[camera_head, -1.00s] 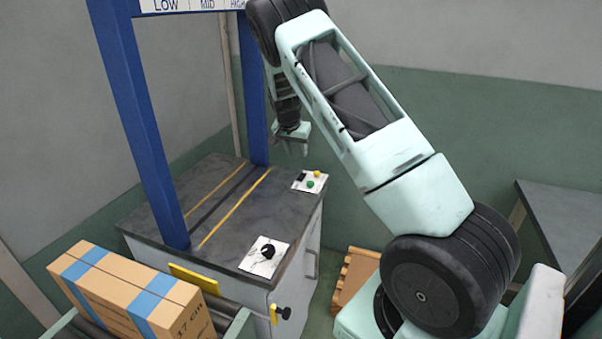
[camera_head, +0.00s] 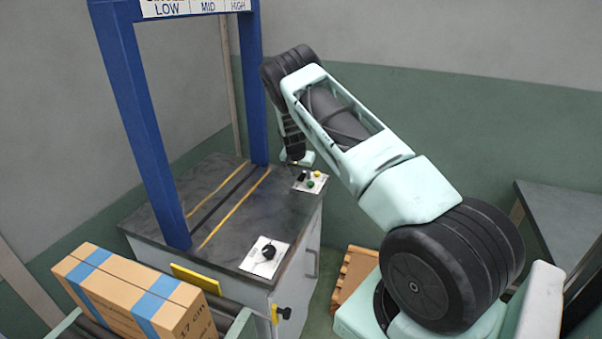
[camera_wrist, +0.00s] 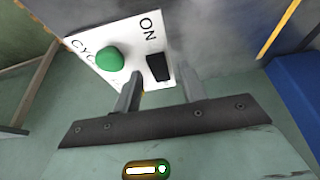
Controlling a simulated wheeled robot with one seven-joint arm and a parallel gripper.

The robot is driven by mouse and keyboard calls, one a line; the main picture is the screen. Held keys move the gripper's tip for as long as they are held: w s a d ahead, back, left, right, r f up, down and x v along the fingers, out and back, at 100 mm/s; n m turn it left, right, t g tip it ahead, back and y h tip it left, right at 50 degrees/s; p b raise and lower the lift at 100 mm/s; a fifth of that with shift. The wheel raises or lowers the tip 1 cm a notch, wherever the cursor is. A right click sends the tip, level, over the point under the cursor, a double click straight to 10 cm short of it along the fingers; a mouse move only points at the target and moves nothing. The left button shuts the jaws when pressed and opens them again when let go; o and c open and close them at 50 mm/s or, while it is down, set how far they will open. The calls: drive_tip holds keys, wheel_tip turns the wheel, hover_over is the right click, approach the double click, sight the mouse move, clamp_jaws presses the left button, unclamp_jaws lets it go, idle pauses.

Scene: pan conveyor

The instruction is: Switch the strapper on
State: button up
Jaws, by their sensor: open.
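The strapper (camera_head: 222,215) is a grey-topped cabinet under a blue arch (camera_head: 143,125). On its right corner is a white control plate (camera_head: 300,186) with a black switch, a green button (camera_head: 310,183) and a yellow lamp (camera_head: 317,174). In the wrist view, the black rocker switch (camera_wrist: 158,67) sits beside the word ON, and the green button (camera_wrist: 110,59) is to its left. My gripper (camera_wrist: 158,82) is open and empty. Its two fingers point at the plate just short of the switch; I cannot tell whether they touch the plate.
A black knob (camera_head: 268,252) sits on a second white plate on the cabinet top. A cardboard box (camera_head: 135,288) with blue bands lies on the conveyor at front left. A dark table (camera_head: 560,220) stands at right, and a wooden pallet (camera_head: 354,277) beside the cabinet.

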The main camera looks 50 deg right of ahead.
drive_tip(key=shift+c, duration=0.3)
clamp_jaws()
drive_tip(key=shift+a+f+h+b, duration=0.35)
drive_tip(key=shift+h+b, duration=0.25)
drive_tip(key=shift+b, duration=0.35)
drive_tip(key=shift+s+t+h+b, duration=0.15)
drive_tip(key=shift+t+h+b, duration=0.4)
drive_tip(key=shift+b, duration=0.2)
drive_tip(key=shift+r+h, duration=0.1)
drive_tip(key=shift+h, duration=0.15)
drive_tip(key=shift+o, duration=0.3)
unclamp_jaws()
drive_tip(key=shift+r, duration=0.1)
